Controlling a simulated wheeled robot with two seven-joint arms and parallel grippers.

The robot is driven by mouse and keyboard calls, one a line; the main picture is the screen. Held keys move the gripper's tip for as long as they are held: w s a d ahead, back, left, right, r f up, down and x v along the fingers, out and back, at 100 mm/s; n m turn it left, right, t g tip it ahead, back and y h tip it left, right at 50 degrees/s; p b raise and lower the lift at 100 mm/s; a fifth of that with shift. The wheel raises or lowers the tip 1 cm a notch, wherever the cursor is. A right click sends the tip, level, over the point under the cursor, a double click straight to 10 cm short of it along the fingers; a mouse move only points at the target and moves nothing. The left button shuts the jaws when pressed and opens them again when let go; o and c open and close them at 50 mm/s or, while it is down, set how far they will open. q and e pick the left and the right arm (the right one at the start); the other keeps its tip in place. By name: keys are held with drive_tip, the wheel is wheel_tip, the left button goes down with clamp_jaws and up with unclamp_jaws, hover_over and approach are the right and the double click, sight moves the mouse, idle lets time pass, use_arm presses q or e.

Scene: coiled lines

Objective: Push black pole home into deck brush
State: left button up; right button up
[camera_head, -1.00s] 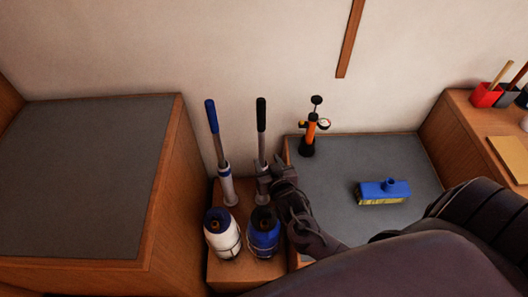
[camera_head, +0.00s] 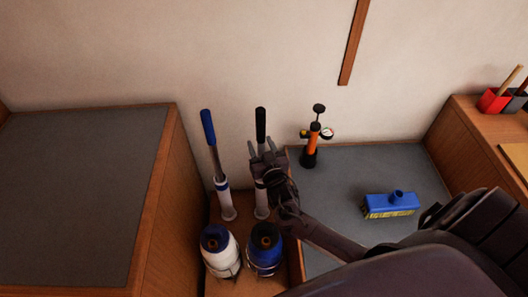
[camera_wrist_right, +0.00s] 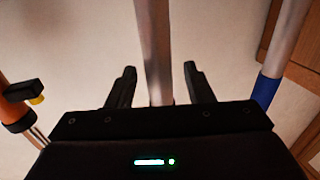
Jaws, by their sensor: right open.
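The black pole (camera_head: 261,122), a grey shaft with a black grip on top, stands upright in a white-and-blue holder. The deck brush (camera_head: 385,206) is a blue block with yellow bristles and a round socket on top, lying on the grey surface to the right. My right gripper (camera_head: 266,149) is at the pole's shaft, below the black grip. In the right wrist view the pole's shaft (camera_wrist_right: 153,45) passes between the open fingers of the right gripper (camera_wrist_right: 160,75), with gaps on both sides. The pole's lower end is hidden in the holder. My left gripper is not in view.
A blue-gripped pole (camera_head: 209,128) stands in a similar holder close on the left. A white bottle (camera_head: 221,255) and a blue bottle (camera_head: 264,257) stand in front. An orange pump (camera_head: 312,148) stands at the back of the grey surface. Clear surface lies between pump and brush.

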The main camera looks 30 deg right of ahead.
clamp_jaws()
drive_tip(key=c, duration=0.8)
unclamp_jaws()
drive_tip(key=shift+w+r, duration=0.1)
clamp_jaws()
wheel_tip(320, 180, up, 32)
drive_tip(key=p, duration=2.5)
drive_tip(key=shift+p, duration=0.3)
